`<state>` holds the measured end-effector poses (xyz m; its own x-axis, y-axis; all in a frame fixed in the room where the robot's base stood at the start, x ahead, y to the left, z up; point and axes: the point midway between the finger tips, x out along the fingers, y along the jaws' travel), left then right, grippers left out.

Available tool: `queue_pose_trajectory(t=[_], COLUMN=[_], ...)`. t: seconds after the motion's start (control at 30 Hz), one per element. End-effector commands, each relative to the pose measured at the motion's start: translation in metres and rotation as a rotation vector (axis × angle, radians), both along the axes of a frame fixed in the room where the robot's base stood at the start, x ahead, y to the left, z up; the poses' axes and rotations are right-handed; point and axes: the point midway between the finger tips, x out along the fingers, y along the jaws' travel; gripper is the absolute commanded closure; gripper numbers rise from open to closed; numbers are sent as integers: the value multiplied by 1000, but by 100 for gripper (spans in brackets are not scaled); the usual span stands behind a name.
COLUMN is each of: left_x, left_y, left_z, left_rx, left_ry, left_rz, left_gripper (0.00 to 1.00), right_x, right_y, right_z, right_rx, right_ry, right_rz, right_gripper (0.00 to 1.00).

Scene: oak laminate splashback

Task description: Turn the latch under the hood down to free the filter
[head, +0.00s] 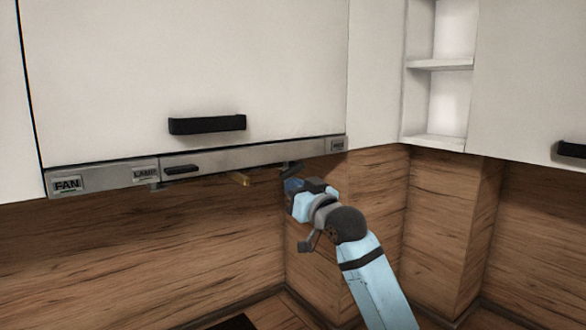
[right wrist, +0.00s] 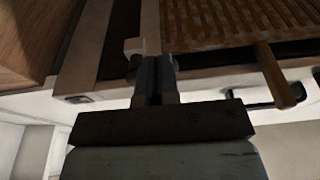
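The hood (head: 215,168) is a grey strip under a white cabinet. In the right wrist view its underside shows a brown slatted filter (right wrist: 215,25) with a brass-coloured peg (right wrist: 275,75); the peg also hangs below the hood in the head view (head: 242,179). A small pale block (right wrist: 135,48), which looks like the latch, sits just left of my right fingertips; I cannot tell if they touch. My right gripper (head: 290,184) is under the hood's right end. In the right wrist view its fingers (right wrist: 156,65) are together, with nothing visible between them. My left gripper is out of view.
A black cabinet handle (head: 207,124) sticks out above the hood. The hood front has FAN (head: 67,185) and LAMP (head: 145,174) labels. Open white shelves (head: 440,64) are at the right. The wood splashback (head: 150,245) stands behind, with free room below the hood's left part.

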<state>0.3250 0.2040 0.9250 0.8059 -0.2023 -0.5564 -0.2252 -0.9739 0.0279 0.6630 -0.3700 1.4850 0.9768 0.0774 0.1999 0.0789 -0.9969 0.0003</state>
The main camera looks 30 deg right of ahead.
Motion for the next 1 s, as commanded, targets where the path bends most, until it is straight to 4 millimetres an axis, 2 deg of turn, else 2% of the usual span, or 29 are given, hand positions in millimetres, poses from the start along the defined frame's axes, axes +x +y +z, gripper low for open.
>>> queue_pose_trajectory(t=[1.0], left_x=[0], left_y=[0], left_z=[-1], left_rx=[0], left_ry=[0], left_rz=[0], left_gripper=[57], right_x=[1], right_y=[-9], right_z=[-7], right_rx=[0], right_ry=[0], right_rz=[-3], right_gripper=[100])
